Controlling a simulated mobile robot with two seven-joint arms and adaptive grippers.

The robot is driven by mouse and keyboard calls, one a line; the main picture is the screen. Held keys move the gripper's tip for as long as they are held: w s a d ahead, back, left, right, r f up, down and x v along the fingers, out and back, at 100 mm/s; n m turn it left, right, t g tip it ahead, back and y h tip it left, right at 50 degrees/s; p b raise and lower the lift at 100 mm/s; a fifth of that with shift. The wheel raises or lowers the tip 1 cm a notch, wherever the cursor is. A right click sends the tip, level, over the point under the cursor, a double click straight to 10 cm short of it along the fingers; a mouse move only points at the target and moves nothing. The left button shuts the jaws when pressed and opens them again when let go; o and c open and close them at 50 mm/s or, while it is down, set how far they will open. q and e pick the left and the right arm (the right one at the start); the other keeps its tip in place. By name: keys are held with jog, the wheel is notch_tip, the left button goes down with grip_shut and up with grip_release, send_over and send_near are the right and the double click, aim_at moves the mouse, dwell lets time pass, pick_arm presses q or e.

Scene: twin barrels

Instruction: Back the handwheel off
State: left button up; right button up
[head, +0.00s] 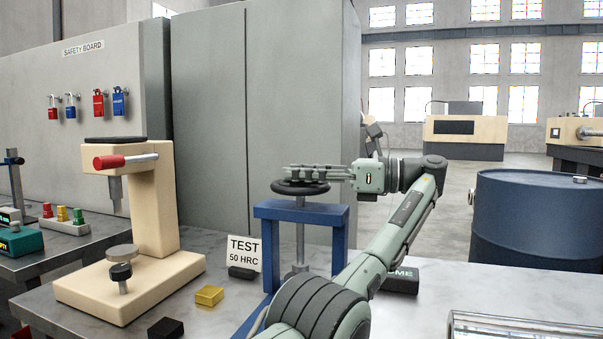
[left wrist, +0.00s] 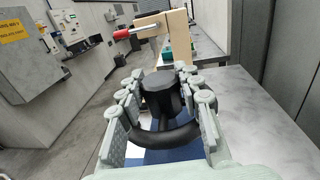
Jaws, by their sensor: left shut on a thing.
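The black handwheel (head: 300,189) sits level on top of a vertical grey screw (head: 300,222) in a blue press frame (head: 340,215). My left gripper (head: 304,172) reaches across it from the right, just over the rim. Its fingers are shut on the handwheel. In the left wrist view the fingers (left wrist: 158,85) stand on both sides of the wheel's black hub (left wrist: 160,98), with the rim (left wrist: 165,135) curving below between them. The screw's lower end is partly hidden by my arm. My right gripper is in neither view.
A cream hardness tester (head: 157,205) with a red-tipped lever stands left. Near the frame are a TEST 50 HRC card (head: 244,253), a brass block (head: 209,296) and a dark block (head: 166,328). A blue barrel (head: 535,222) stands right. The bench's right part is mostly clear.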

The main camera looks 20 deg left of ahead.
pick_arm(q)
jog(key=o, duration=1.2)
jog(key=shift+a, duration=0.1)
jog(key=shift+t, duration=0.4)
